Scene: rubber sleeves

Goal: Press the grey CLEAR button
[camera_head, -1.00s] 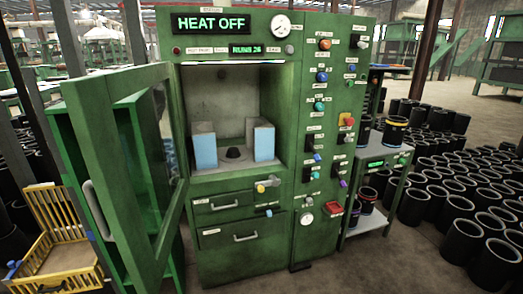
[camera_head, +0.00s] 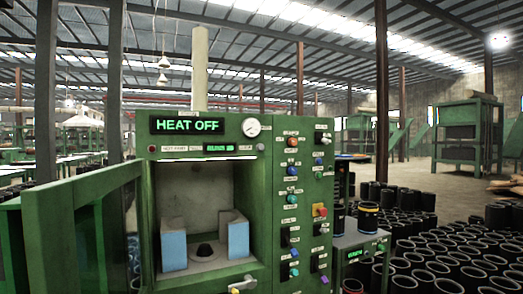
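A small grey button (camera_head: 260,147) sits at the right end of the strip under the dial gauge, beside a small label (camera_head: 245,148) too small to read for certain. A green-lit counter display (camera_head: 219,148) is left of it on the same strip. Above is a large display (camera_head: 187,125) reading HEAT OFF. All of these are on the upper front of the green machine (camera_head: 276,200). Neither of my grippers is in view.
The machine's door (camera_head: 80,240) stands open at the left. Two pale blue blocks (camera_head: 173,250) (camera_head: 238,240) flank a dark round piece in the open chamber. A control panel of coloured knobs is at the right, with a red button (camera_head: 322,212). Black sleeves (camera_head: 450,250) cover the floor at right.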

